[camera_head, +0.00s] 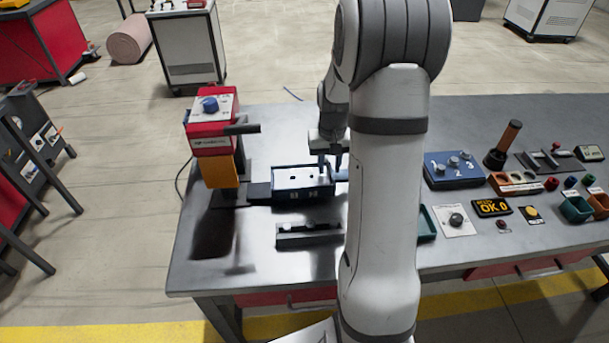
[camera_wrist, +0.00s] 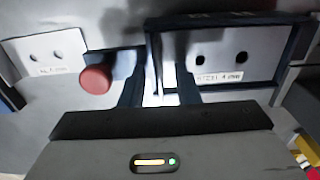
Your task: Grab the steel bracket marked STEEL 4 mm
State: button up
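The steel bracket (camera_wrist: 222,62) is a pale plate with two dark holes and a label that appears to read STEEL 4 mm. It sits in a dark blue tray (camera_wrist: 290,80) in the wrist view. In the head view, a pale two-holed plate (camera_head: 301,178) lies in the blue tray (camera_head: 303,197). My gripper (camera_wrist: 158,88) points down at the bracket's left end in the wrist view, its dark fingers apart with a bright strip between them. In the head view my gripper (camera_head: 331,172) is at the tray's right end. Whether the fingers touch the bracket is unclear.
Another two-holed plate (camera_wrist: 47,52), its label apparently AL, lies left in the wrist view, near a red knob (camera_wrist: 95,79). A red-topped press (camera_head: 211,125) stands left of the tray. A grey fixture (camera_head: 308,235) lies in front. Panels and small bins fill the bench's right side.

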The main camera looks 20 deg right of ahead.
grip_shut()
dwell(0.3)
dwell(0.3)
